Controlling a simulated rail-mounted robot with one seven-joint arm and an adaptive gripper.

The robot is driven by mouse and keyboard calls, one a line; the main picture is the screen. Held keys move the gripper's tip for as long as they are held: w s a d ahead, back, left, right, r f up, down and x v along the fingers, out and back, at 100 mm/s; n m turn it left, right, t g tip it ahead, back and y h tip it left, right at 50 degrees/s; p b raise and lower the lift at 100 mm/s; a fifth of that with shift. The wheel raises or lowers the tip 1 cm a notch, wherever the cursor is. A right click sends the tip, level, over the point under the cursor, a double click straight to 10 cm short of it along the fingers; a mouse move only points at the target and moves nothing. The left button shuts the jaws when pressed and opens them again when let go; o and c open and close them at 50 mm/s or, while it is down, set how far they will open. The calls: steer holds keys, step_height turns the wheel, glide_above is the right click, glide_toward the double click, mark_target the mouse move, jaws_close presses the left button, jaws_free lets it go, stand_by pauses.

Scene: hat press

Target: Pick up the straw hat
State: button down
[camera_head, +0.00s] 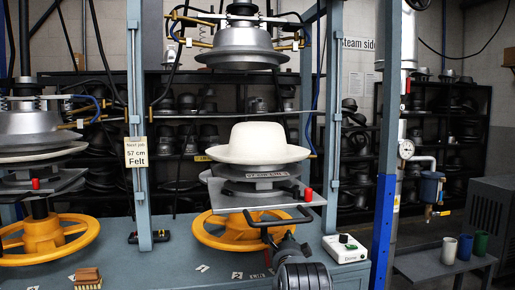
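A cream-white hat (258,142) with a rounded crown and wide brim sits upright on the lower plate of the middle press. My gripper (277,212) is in front of and below the hat, near the front edge of the press's square plate (230,202). Its dark fingers look spread apart, with nothing seen between them. It is clear of the hat. The hat's far side is hidden.
The metal upper die (240,57) hangs above the hat with a gap. Blue-grey posts (138,190) flank the press. A yellow handwheel (215,235) is below. A white control box (345,248) and a brush (88,277) lie on the bench.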

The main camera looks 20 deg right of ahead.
steer(key=c, duration=2.3)
jaws_free()
steer(key=o, duration=0.6)
steer(key=shift+o, duration=0.2)
